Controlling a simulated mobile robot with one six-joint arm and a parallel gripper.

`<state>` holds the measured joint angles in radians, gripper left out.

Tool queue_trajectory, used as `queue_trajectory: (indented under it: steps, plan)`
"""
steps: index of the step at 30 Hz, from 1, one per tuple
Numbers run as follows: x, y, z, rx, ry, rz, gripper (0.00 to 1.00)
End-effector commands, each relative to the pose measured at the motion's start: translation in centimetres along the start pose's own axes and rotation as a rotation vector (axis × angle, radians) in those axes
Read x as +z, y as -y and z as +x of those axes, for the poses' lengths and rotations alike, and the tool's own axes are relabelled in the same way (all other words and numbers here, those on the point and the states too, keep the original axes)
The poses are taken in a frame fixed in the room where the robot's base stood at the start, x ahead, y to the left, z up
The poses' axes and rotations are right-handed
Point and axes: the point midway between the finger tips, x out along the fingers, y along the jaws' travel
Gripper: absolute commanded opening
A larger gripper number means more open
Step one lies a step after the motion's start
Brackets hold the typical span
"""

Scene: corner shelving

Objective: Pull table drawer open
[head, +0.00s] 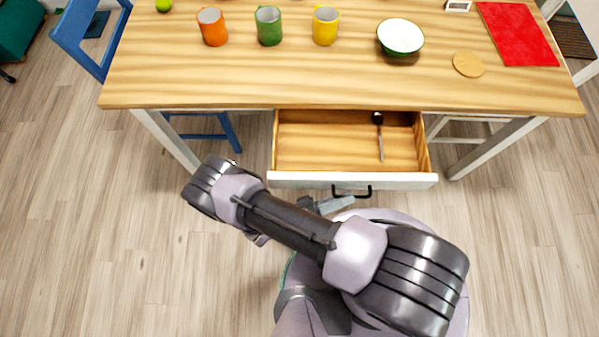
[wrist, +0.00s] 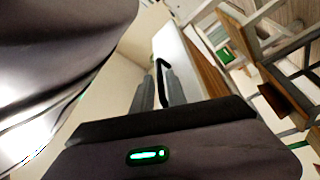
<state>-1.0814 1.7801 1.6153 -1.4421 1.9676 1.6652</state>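The table drawer (head: 345,180) is pulled well out from under the wooden tabletop (head: 200,85), with its inside showing. A dark-headed spoon (head: 379,135) lies in it. The black drawer handle (head: 368,192) is on the white front; it also shows as a dark loop in the wrist view (wrist: 160,72). My gripper (head: 325,204) is low in front of the drawer, at the handle. In the wrist view its two grey fingers (wrist: 158,90) stand slightly apart with the handle bar between them. Whether they press on the bar is unclear. My arm partly hides the gripper in the head view.
On the tabletop stand an orange mug (head: 212,27), a green mug (head: 269,26), a yellow mug (head: 325,26) and a bowl (head: 400,37). A blue chair (head: 85,40) is at the left. The floor (head: 90,240) left of my arm is clear.

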Motion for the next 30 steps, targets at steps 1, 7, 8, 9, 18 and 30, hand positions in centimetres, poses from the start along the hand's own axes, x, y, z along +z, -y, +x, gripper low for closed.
queue_trajectory:
  steps: [1, 7, 8, 9, 18, 30]
  plan:
    - [0.0, 0.0, -1.1, -0.004, -0.001, 0.002, 0.18]
    - [0.0, 0.1, -6.0, -0.004, -0.001, 0.004, 0.18]
    - [0.1, 0.1, -6.8, -0.005, -0.001, 0.003, 0.18]
    - [0.1, 0.2, -8.0, -0.004, -0.001, 0.003, 0.18]
    - [0.1, 0.2, -14.6, -0.002, 0.0, 0.001, 0.18]
    - [0.0, 0.0, -15.3, -0.001, 0.001, 0.0, 0.18]
